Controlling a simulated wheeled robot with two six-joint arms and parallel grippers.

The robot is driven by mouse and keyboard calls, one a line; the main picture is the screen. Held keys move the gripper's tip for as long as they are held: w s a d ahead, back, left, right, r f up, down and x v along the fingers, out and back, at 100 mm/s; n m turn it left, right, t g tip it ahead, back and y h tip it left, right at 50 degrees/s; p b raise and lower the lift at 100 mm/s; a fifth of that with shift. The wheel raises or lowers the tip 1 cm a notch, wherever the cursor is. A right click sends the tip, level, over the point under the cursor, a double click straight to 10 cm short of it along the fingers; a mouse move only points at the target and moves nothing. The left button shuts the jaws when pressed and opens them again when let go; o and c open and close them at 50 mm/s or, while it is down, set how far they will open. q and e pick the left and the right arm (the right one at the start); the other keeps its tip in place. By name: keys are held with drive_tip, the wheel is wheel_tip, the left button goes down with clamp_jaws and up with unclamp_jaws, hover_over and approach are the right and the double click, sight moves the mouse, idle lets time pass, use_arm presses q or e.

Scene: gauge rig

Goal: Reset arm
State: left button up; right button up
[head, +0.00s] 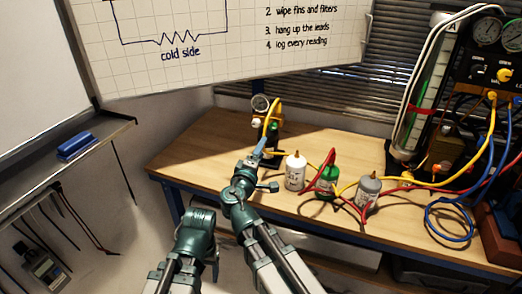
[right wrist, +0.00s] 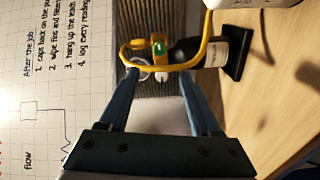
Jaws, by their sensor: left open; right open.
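My right gripper (head: 260,150) reaches over the back left of the bench. In the right wrist view, the blue fingers of my right gripper (right wrist: 156,78) are spread apart with nothing clasped. Beyond them is a dark bottle (right wrist: 206,52) with a pale label, a yellow hose (right wrist: 185,62) looping past it and a green tag. I cannot tell whether the fingertips touch the hose. In the head view, this dark bottle (head: 272,133) is partly hidden by my right arm. My left gripper (head: 197,225) is low and further left, off the bench; its fingertips are hard to make out.
A gauge (head: 260,103) stands by the dark bottle. White (head: 295,171), green (head: 327,179) and grey (head: 368,188) bottles stand right of my right arm, among red and yellow hoses. A gauge panel (head: 493,72) is at the right. The bench's left end (head: 185,160) is clear.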

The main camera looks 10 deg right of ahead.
drive_tip(key=s+f+m+g+y+p, duration=0.2)
drive_tip(key=s+f+m+g+p, duration=0.45)
drive_tip(key=s+g, duration=0.2)
drive_tip(key=s+a+f+g+y+p, duration=0.2)
drive_tip(key=s+a+g+y, duration=0.1)
drive_tip(key=s+a, duration=0.2)
drive_tip(key=s+a+f+g+y+p, duration=0.2)
drive_tip(key=s+a+g, duration=0.2)
drive_tip(key=s, duration=0.6)
drive_tip(key=shift+s+a+f+y, duration=0.2)
drive_tip(key=shift+s+a+y, duration=0.05)
drive_tip(key=shift+a+y, duration=0.15)
drive_tip(key=shift+d, duration=0.1)
idle(0.3)
